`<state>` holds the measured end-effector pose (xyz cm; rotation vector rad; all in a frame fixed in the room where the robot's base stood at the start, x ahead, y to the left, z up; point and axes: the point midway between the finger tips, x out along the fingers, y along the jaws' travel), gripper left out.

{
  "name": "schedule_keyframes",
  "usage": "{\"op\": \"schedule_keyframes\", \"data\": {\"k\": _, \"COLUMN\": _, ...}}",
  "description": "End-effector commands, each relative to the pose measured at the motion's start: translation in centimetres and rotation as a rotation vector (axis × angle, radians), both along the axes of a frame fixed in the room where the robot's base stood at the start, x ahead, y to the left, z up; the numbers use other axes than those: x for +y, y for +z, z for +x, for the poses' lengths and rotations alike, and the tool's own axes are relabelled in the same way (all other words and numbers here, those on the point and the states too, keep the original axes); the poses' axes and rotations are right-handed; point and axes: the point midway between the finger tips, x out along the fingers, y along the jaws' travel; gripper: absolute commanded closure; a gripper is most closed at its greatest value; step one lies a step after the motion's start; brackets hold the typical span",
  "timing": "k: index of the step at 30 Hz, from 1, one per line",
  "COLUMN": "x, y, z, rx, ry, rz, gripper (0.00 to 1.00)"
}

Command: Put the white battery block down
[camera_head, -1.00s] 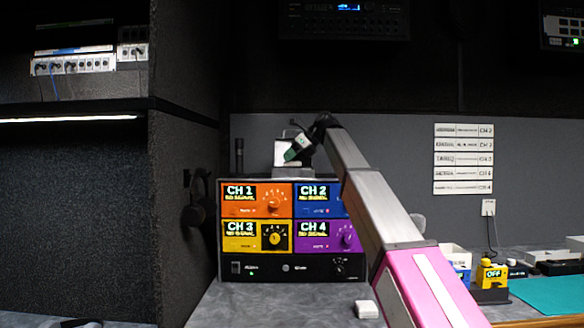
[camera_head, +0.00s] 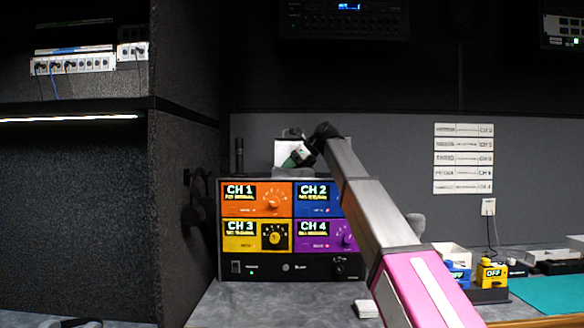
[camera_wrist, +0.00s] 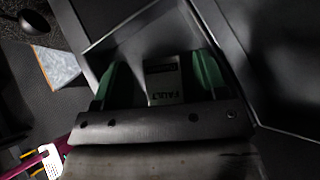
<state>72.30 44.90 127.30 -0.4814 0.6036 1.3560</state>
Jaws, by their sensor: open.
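My gripper (camera_head: 301,156) is above the top of the channel rack, tilted down to the left, partly hidden by my arm. In the wrist view its two green fingers (camera_wrist: 157,76) stand apart. A pale block marked "FAULT" (camera_wrist: 164,82), apparently the white battery block, lies between them, with dark gaps on both sides. It appears to rest on a grey tray-like surface (camera_wrist: 130,42); what is under it is not clear. In the head view a pale panel (camera_head: 284,152) shows behind the gripper, and the block cannot be made out there.
The rack (camera_head: 290,267) has coloured CH 1 to CH 4 panels. A small white object (camera_head: 367,309) lies on the counter in front. A yellow block marked "OFF" (camera_head: 492,274) and a blue block (camera_head: 458,276) stand at right, near a green mat (camera_head: 550,294). The counter left of centre is clear.

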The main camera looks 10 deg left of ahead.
Motion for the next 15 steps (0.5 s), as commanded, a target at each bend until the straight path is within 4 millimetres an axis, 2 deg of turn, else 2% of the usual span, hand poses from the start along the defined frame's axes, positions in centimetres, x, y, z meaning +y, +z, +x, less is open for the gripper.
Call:
{"op": "schedule_keyframes", "data": {"k": 5, "x": -0.5, "y": 0.7, "z": 0.0, "rx": -0.001, "ry": -0.001, "rz": 0.000, "gripper": 0.34}}
{"op": "schedule_keyframes", "data": {"k": 15, "x": -5.3, "y": 4.9, "z": -0.7, "rx": -0.002, "ry": -0.002, "rz": 0.002, "gripper": 0.34}}
